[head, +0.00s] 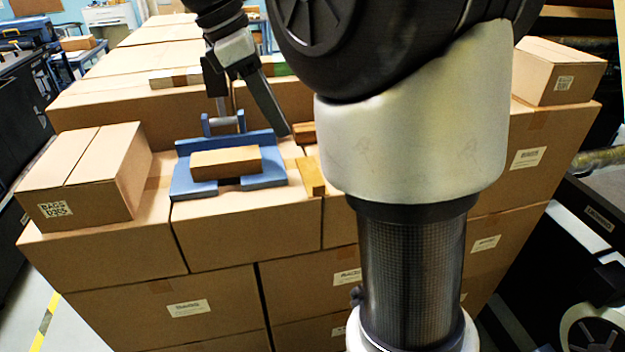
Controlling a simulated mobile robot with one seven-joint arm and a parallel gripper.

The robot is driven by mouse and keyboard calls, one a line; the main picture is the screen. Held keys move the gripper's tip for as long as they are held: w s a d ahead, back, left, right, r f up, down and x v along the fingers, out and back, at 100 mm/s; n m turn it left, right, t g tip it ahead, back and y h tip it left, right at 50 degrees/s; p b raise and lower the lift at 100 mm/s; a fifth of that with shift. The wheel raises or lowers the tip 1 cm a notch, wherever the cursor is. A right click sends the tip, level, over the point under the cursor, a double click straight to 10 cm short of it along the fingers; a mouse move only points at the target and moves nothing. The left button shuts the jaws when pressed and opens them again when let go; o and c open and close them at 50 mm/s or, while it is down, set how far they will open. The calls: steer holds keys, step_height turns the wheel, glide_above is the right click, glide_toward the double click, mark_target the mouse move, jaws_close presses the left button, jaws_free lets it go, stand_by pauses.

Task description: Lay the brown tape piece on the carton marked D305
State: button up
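The carton marked D305 (85,178) is a small closed box at the left, on top of the stacked cartons; its front label is small and slightly blurred. A blue holder (181,180) sits on a carton right of it, with a small grey roller at its back. A brown block-like piece (226,163) lies on the holder; I cannot tell for sure that it is the tape piece. My gripper (252,122) is above and behind the holder, pointing down. Its two fingers are spread, with nothing visibly held between them. Its contact with the holder is unclear.
Another small carton (560,72) stands at the far right. An ochre piece (311,176) lies just right of the holder. Several large cartons form the stack below and behind. My arm hides the middle right. A floor gap with yellow striped tape (46,322) lies at lower left.

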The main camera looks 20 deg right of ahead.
steer(key=b, duration=0.1)
glide_toward(320, 194)
steer(key=shift+s+f, duration=0.15)
steer(key=shift+s, duration=0.1)
steer(key=shift+w+b+x, duration=0.1)
steer(key=shift+b+x, duration=0.05)
steer(key=shift+x, duration=1.3)
steer(key=shift+w+b+x, duration=0.15)
steer(key=shift+x, duration=1.25)
steer(key=shift+d, duration=0.1)
jaws_close()
